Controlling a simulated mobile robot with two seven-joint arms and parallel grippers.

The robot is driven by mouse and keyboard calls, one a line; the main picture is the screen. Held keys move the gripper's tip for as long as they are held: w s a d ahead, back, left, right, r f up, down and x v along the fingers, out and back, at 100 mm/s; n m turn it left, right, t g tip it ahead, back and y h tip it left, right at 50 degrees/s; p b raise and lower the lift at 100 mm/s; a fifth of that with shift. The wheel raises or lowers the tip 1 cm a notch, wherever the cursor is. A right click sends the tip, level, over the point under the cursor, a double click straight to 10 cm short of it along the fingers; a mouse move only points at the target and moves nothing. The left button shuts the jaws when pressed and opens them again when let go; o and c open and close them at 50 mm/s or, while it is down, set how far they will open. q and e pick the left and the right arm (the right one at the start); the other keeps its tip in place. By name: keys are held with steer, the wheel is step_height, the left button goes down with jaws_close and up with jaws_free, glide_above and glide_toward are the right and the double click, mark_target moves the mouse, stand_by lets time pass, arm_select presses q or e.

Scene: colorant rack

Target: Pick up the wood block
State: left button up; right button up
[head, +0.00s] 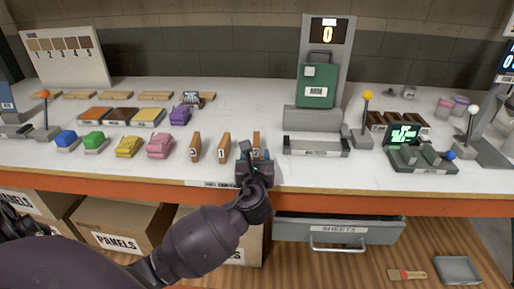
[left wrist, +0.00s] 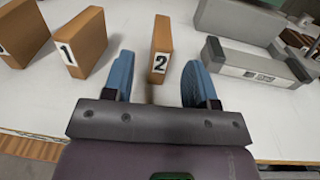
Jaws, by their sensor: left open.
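Several upright wood blocks with number labels stand in a row on the white bench. The block labelled 2 (head: 256,140) is partly hidden behind my left gripper (head: 254,158) in the head view. In the left wrist view block 2 (left wrist: 161,48) stands between and just beyond the blue fingers of my left gripper (left wrist: 160,85), which is open and empty. The block labelled 1 (head: 224,147) stands to its left and shows in the left wrist view (left wrist: 83,42). Another labelled block (head: 195,147) is farther left. My right gripper is not in view.
A grey slotted fixture (head: 316,147) lies close right of block 2. A pink car-shaped piece (head: 160,145) and other coloured pieces stand to the left. The orange bench edge (head: 330,202) runs below, with a grey drawer (head: 340,230) underneath.

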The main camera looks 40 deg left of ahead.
mark_target(256, 149)
arm_select(q)
steer(key=x, duration=0.3)
steer(key=shift+w+a+f+b, duration=0.1)
steer(key=shift+w+f+b, duration=0.05)
steer(key=shift+w+b, duration=0.2)
steer(key=shift+w+a, duration=0.25)
steer(key=shift+w, duration=0.05)
jaws_close()
